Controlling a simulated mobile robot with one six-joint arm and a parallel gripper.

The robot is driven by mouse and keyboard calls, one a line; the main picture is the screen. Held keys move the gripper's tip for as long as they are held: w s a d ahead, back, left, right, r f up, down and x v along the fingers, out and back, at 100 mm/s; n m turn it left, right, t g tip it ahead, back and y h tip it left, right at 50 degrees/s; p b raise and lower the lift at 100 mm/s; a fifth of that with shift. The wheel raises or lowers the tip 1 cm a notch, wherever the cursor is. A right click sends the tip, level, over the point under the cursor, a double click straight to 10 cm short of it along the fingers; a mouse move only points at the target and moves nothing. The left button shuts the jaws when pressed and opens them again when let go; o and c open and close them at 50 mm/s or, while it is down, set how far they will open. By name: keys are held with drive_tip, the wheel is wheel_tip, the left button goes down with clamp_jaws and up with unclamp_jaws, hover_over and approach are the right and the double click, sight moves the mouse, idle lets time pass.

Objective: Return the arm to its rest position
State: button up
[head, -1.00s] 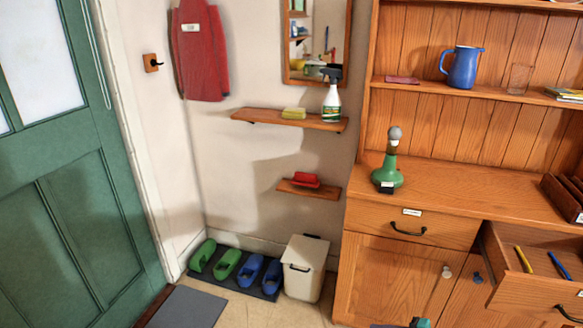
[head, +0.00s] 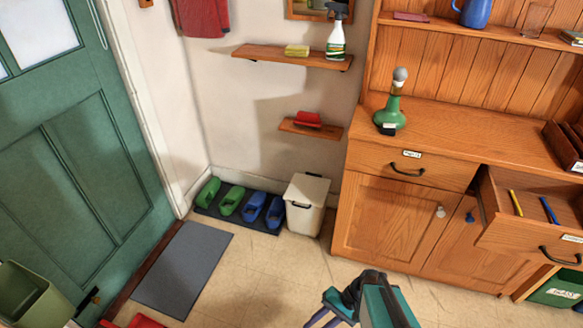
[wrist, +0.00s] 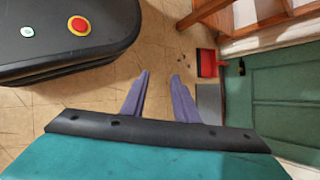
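My arm, teal and dark grey, reaches into the bottom of the head view. My gripper (head: 322,316) shows there low in the picture, partly cut off by the edge. In the wrist view my gripper (wrist: 160,75) has its two purple fingers apart, with nothing between them. The tiled floor (wrist: 155,45) shows beyond the fingertips. The fingers touch nothing that I can see.
The dresser (head: 390,225) stands at the right with a drawer (head: 520,237) pulled out. A white bin (head: 306,204) stands by the wall, next to the shoe mat (head: 203,209). A grey doormat (head: 182,268) lies before the green door (head: 80,180). A red dustpan (wrist: 208,64) lies on the floor.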

drive_tip(key=s+d+f+n+g+h, duration=0.25)
drive_tip(key=s+f+h, duration=0.2)
drive_tip(key=s, duration=0.35)
drive_tip(key=d+f+n+h, duration=0.1)
drive_tip(key=d+f+h, duration=0.1)
drive_tip(key=d, duration=0.4)
drive_tip(key=shift+w+d+f+n+h+p, duration=0.2)
drive_tip(key=shift+d+n+h+p, duration=0.15)
drive_tip(key=shift+h, duration=0.5)
drive_tip(key=shift+t, duration=0.25)
